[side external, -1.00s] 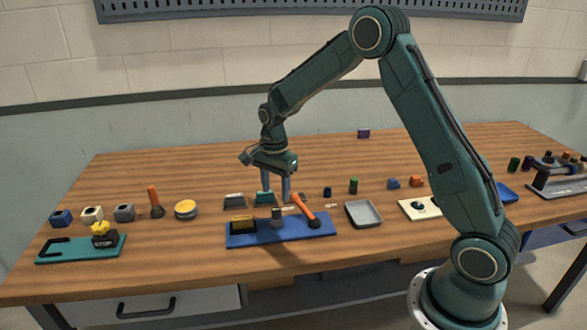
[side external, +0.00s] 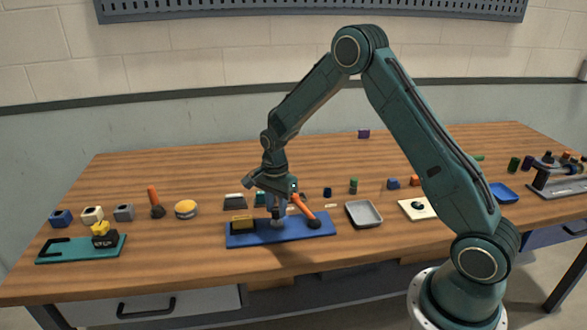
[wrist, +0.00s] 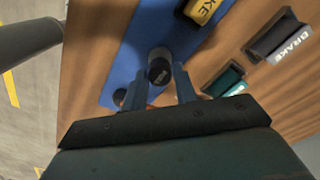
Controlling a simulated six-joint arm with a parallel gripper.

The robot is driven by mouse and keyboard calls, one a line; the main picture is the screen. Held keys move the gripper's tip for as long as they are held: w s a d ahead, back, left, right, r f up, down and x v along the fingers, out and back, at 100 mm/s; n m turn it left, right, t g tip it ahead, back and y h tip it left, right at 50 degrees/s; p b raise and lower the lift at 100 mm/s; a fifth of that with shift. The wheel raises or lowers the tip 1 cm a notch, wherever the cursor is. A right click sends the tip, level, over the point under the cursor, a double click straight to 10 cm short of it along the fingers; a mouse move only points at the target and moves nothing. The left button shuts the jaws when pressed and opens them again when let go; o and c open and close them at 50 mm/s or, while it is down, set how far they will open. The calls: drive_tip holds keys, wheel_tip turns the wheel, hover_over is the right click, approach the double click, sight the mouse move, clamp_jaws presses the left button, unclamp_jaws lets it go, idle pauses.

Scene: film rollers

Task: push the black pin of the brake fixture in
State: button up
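The brake fixture is a blue base (side external: 240,238) at the front middle of the bench. A yellow and black block marked BRAKE (wrist: 203,8) sits at one end, and an orange lever (side external: 305,210) leans at the other. A grey post (side external: 278,224) stands between them. In the wrist view it shows a round black top (wrist: 159,74), which looks like the black pin; how far it stands out is not clear. My gripper (wrist: 159,84) points down over the post. Its two fingers are apart, one on each side of the black top, with no clear contact.
A dark block marked BRAKE (wrist: 278,36) and a teal block (wrist: 222,80) lie behind the base. A grey tray (side external: 364,214) stands to the right. A teal fixture (side external: 70,250) with a yellow part is at the left. Bare wood lies in front.

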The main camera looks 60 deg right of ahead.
sight(276, 209)
clamp_jaws()
drive_tip(key=shift+f, duration=0.9)
drive_tip(key=o, duration=0.5)
unclamp_jaws()
drive_tip(key=shift+o, duration=0.2)
drive_tip(key=shift+r, duration=0.1)
wheel_tip(276, 209, up, 14)
